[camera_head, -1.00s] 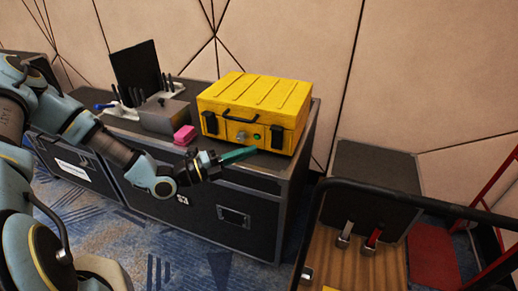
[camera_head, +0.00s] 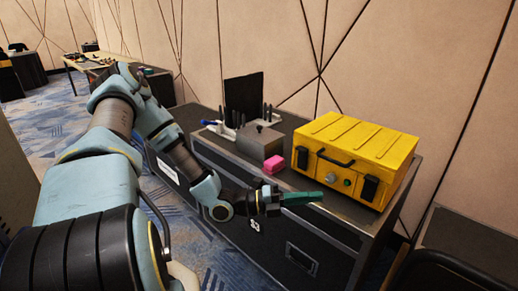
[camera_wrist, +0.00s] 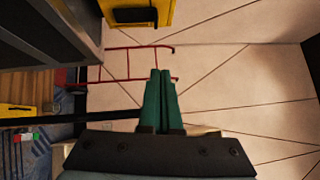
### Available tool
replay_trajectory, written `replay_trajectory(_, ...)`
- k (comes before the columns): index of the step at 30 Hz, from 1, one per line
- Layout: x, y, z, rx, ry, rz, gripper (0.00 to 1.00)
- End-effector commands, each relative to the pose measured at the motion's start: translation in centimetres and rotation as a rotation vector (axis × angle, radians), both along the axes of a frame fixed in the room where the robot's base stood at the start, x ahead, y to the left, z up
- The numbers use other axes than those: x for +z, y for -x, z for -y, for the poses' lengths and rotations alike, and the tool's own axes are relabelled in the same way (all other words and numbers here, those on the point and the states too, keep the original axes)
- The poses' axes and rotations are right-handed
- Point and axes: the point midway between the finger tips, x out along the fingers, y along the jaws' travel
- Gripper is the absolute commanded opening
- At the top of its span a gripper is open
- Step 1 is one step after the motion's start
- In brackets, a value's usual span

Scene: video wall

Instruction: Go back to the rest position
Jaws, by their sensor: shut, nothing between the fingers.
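My gripper (camera_head: 303,198) is in front of the black flight case (camera_head: 327,230), near its top front edge. Its green fingers are shut together with nothing between them; they also show closed in the wrist view (camera_wrist: 161,98). A yellow toolbox (camera_head: 355,155) with a black handle and black latches stands closed on the case, just beyond and right of my fingertips. The gripper looks apart from it. Part of the yellow toolbox shows at the top of the wrist view (camera_wrist: 165,12).
On the case stand a pink block (camera_head: 273,165), a grey box (camera_head: 258,142) and a black panel (camera_head: 243,97). A dark box top (camera_head: 470,250) and a black rail are at right. Carpet (camera_head: 50,122) lies open at left. A red frame (camera_wrist: 128,64) shows in the wrist view.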

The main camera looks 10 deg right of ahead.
Motion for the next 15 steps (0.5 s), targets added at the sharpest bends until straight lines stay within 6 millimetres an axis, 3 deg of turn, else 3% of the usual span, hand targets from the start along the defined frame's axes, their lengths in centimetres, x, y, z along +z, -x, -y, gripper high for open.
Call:
replay_trajectory(4, 0.1, 0.8, -0.7, -0.050, -0.020, 0.098, 0.00)
replay_trajectory(8, -0.1, 2.7, -3.1, -0.189, -0.069, 0.363, 0.00)
replay_trajectory(15, -1.0, 4.7, -10.9, -0.579, -0.130, 1.006, 0.00)
